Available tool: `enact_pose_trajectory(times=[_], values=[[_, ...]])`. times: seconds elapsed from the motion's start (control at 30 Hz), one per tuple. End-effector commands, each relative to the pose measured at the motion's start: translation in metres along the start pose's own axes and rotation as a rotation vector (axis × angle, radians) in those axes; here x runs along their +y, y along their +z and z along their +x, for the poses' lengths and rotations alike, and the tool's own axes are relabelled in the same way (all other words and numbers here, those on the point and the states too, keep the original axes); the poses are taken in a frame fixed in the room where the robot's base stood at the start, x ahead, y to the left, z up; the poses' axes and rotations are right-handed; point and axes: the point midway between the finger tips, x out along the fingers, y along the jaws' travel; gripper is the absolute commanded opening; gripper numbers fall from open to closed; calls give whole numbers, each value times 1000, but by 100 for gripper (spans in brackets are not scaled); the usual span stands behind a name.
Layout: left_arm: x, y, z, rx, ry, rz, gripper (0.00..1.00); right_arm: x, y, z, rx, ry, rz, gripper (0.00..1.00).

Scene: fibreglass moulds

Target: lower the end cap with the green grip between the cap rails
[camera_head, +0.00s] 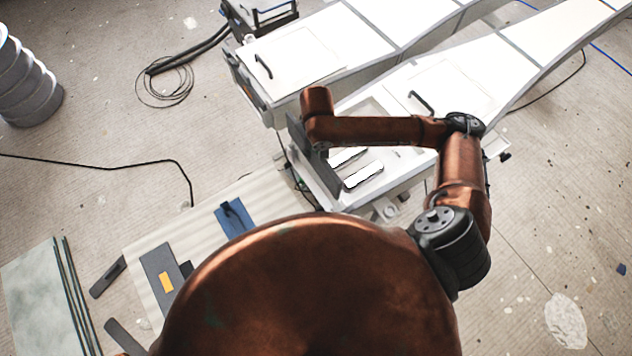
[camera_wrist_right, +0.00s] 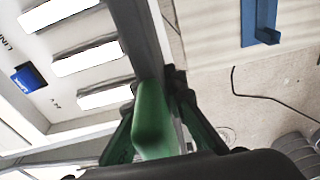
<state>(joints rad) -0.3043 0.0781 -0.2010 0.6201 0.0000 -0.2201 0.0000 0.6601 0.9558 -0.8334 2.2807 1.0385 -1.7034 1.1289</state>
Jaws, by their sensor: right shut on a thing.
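The end cap (camera_head: 312,158) is a dark grey plate, seen nearly edge-on at the near left end of the white mould (camera_head: 372,107). In the right wrist view its grey edge (camera_wrist_right: 133,30) runs up from the green grip (camera_wrist_right: 152,118). My right gripper (camera_wrist_right: 158,135) is shut on that green grip. In the head view the gripper is mostly hidden below my copper wrist, beside the cap. I cannot make out the cap rails clearly, nor whether the cap sits between them.
A pale mat (camera_head: 190,232) holds a blue plate with a grip (camera_head: 235,217) and a grey plate with a yellow patch (camera_head: 157,263). A second white mould (camera_head: 300,62) stands behind. Cables and a grey drum (camera_head: 28,85) are on the floor at left.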

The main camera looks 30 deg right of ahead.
Motion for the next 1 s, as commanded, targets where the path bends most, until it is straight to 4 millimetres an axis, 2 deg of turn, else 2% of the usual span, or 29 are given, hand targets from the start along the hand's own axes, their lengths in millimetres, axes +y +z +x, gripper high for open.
enact_pose_trajectory(times=[0.03,0.13,0.43,0.67,0.9,1.0], values=[[-1,-1,-11,0,-1,0,40,0,5,-4,-3,-2,-8,0],[-1,-2,-16,0,-1,0,40,-1,10,0,-2,-6,-18,0],[-3,-4,-14,3,-2,1,40,-1,19,52,-3,-6,-21,0],[-3,-6,-15,5,-3,1,40,-1,21,70,-2,-6,-21,0],[-3,-6,-16,5,-3,1,40,-2,24,100,-2,-5,-22,0],[-4,-6,-16,5,-3,1,40,-2,24,100,1,-6,-23,0]])
